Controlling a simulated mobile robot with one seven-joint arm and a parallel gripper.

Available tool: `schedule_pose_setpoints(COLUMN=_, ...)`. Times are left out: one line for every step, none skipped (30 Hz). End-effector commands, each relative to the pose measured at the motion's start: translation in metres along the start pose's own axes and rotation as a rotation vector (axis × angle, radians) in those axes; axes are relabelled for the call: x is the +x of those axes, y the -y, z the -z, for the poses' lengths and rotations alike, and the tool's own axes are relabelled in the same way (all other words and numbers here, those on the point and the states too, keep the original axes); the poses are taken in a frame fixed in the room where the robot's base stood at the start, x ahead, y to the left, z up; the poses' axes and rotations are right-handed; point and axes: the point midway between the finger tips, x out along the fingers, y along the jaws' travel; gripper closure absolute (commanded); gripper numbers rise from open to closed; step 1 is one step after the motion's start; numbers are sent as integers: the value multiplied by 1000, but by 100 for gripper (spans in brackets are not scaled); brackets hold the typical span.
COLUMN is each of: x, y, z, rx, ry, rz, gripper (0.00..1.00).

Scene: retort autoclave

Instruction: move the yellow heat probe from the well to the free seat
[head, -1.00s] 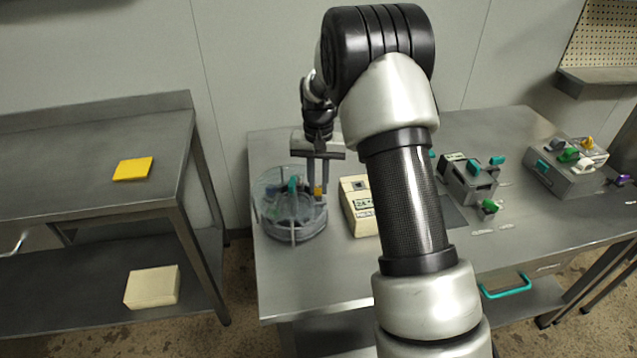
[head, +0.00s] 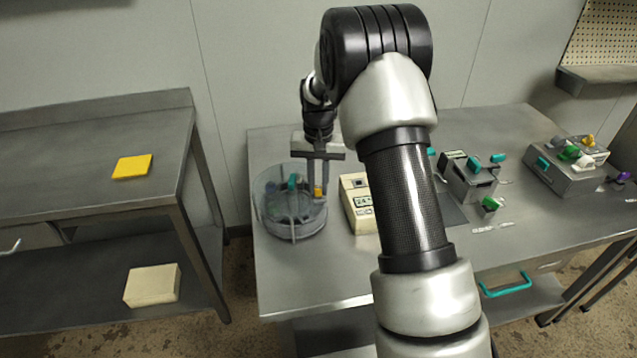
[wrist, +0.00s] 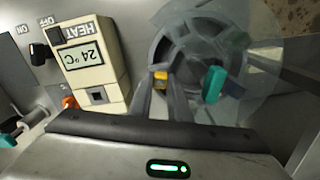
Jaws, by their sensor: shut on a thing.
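The yellow heat probe (head: 318,193) is at the right side of a round clear-walled vessel (head: 293,236) with a dark, divided inside. My gripper (head: 318,187) points down and is shut on the yellow probe. The probe's lower end is hidden, so I cannot tell how deep it sits. A teal-handled piece (wrist: 212,84) stands in the vessel beside it. The wrist view also shows a dark square opening (wrist: 97,96) in the cream heater box.
The cream heater box (head: 356,190) stands close right of the vessel; its display reads 24 °C. Grey blocks with coloured handles (head: 470,182) (head: 568,178) stand further right. The table front (head: 300,285) is clear. A side bench (head: 60,190) with a yellow pad (head: 132,167) is left.

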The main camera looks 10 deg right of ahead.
Motion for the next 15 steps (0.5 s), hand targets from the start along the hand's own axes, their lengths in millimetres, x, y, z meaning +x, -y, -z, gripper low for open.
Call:
schedule_pose_setpoints(x=0, y=0, z=0, rx=0, ry=0, rz=0, gripper=100)
schedule_pose_setpoints(x=0, y=0, z=0, rx=0, ry=0, rz=0, gripper=100)
schedule_pose_setpoints(x=0, y=0, z=0, rx=0, ry=0, rz=0, gripper=100)
schedule_pose_setpoints(x=0, y=0, z=0, rx=0, ry=0, rz=0, gripper=100)
schedule_pose_setpoints(x=0, y=0, z=0, rx=0, ry=0, rz=0, gripper=100)
schedule_pose_setpoints(x=0, y=0, z=0, rx=0, ry=0, rz=0, gripper=82)
schedule_pose_setpoints(x=0, y=0, z=0, rx=0, ry=0, rz=0, gripper=77)
schedule_pose_setpoints(x=0, y=0, z=0, rx=0, ry=0, rz=0, gripper=72)
schedule_pose_setpoints(x=0, y=0, z=0, rx=0, ry=0, rz=0, gripper=65)
schedule_pose_setpoints(x=0, y=0, z=0, rx=0, ry=0, rz=0, gripper=62)
schedule_pose_setpoints(x=0, y=0, z=0, rx=0, ry=0, rz=0, gripper=62)
schedule_pose_setpoints(x=0, y=0, z=0, rx=0, ry=0, rz=0, gripper=62)
schedule_pose_setpoints(x=0, y=0, z=0, rx=0, ry=0, rz=0, gripper=62)
schedule_pose_setpoints(x=0, y=0, z=0, rx=0, ry=0, rz=0, gripper=62)
schedule_pose_setpoints(x=0, y=0, z=0, rx=0, ry=0, rz=0, gripper=62)
